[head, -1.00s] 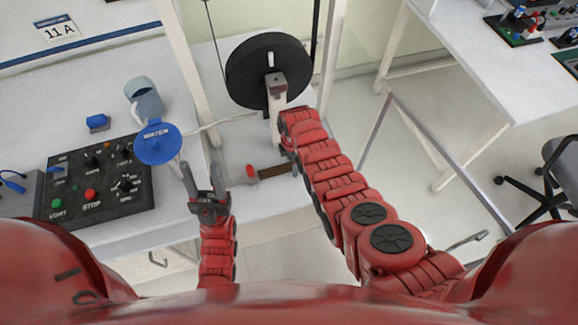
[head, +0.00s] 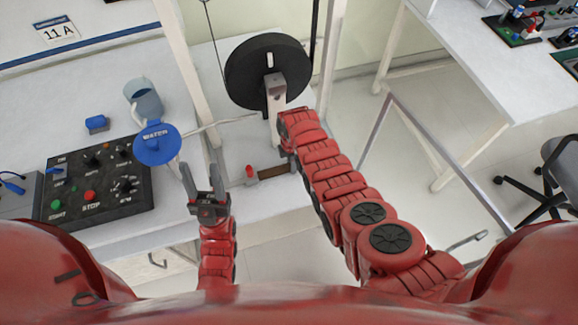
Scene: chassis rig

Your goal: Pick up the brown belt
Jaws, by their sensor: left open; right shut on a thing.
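The brown belt (head: 274,171) shows as a short dark brown strip on the white bench, below the black wheel. Its left end lies by a small red-topped piece (head: 250,173), and its right end goes out of sight beside my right wrist. My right gripper (head: 287,151) is mostly hidden under its own arm; it is shut at the belt's right end, and the grip itself is hidden. My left gripper (head: 199,178) is open and empty, fingers pointing up the picture, left of the belt and just below the blue WATER disc (head: 157,143).
The black wheel (head: 266,70) stands on a light post (head: 277,92) between white uprights. A black control box (head: 95,182), a grey-blue mug (head: 146,99) and a small blue block (head: 97,123) are on the left. A metal rail (head: 440,147) is right of my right arm.

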